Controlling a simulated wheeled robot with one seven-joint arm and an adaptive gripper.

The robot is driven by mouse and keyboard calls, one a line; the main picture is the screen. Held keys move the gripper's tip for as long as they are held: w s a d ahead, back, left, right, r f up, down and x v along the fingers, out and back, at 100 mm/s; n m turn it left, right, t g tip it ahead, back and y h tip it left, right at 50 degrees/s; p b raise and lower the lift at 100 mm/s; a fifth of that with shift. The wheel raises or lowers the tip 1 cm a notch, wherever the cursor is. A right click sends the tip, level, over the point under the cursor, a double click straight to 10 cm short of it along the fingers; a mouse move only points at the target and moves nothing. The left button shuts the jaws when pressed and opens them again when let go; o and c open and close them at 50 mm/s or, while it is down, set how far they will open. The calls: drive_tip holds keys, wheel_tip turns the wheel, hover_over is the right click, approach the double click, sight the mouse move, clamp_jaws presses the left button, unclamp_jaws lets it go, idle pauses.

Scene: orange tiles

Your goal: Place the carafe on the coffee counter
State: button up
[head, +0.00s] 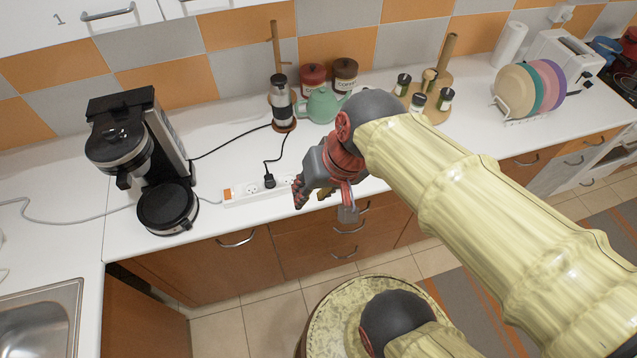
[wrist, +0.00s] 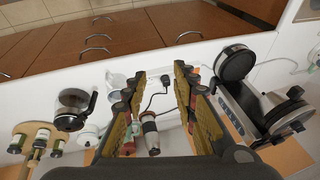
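The carafe (wrist: 75,108), a dark glass pot with a black handle, stands on the white coffee counter (wrist: 52,75) at the left of the wrist view. In the head view I cannot make it out; my arm covers that part of the counter. My gripper (head: 318,186) hangs over the front edge of the counter in the head view. In the wrist view my gripper (wrist: 160,78) has its two fingers spread with nothing held between them. The carafe lies outside the fingers, apart from them.
A black coffee machine (head: 167,150) with a bare round plate stands at the left. A grinder (head: 282,104), green teapot (head: 320,104), spice rack (head: 424,101) and plate rack (head: 520,117) line the back. A power strip (head: 250,190) lies in front.

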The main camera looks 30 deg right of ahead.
drive_tip(key=r+n, duration=0.1)
drive_tip(key=r+n+t+h, duration=0.1)
drive_tip(key=s+r+n, duration=0.1)
drive_tip(key=shift+s+d+r+t, duration=0.1)
drive_tip(key=shift+d+r+t, duration=0.2)
drive_tip(key=shift+d+r, duration=0.1)
drive_tip(key=shift+f, duration=0.1)
wheel_tip(320, 180, down, 4)
drive_tip(key=b, duration=0.4)
drive_tip(key=shift+f, duration=0.2)
idle(0.3)
